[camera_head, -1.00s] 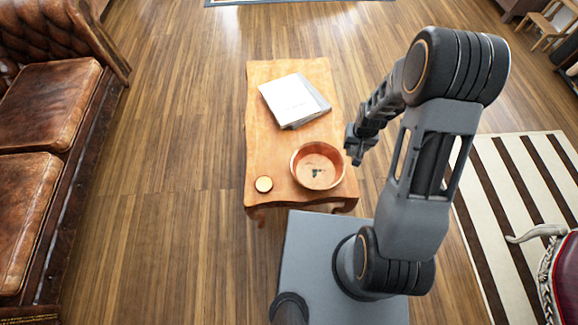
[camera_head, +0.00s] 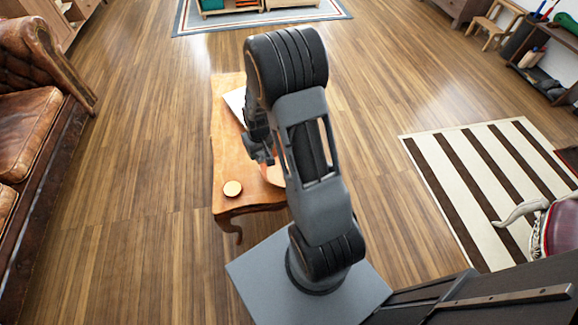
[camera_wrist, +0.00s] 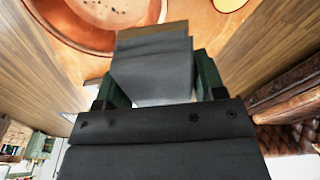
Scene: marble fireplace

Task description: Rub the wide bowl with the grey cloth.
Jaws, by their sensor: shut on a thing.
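The wide copper-coloured bowl (camera_head: 272,175) stands on the small wooden table, mostly hidden behind my arm. Its curved rim and hollow also show at the top left of the wrist view (camera_wrist: 92,14). My gripper (camera_head: 264,157) is over the table beside the visible part of the bowl. In the wrist view its green-sided fingers are shut on the grey cloth (camera_wrist: 152,68), a flat grey piece between them. The cloth appears close to the bowl's rim; I cannot tell whether they touch.
The wooden table (camera_head: 228,150) also bears a small round pale disc (camera_head: 232,188) near its front left corner and white papers (camera_head: 235,103), partly hidden by my arm. A brown leather sofa (camera_head: 30,120) stands left. A striped rug (camera_head: 480,170) lies right. Floor left of the table is clear.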

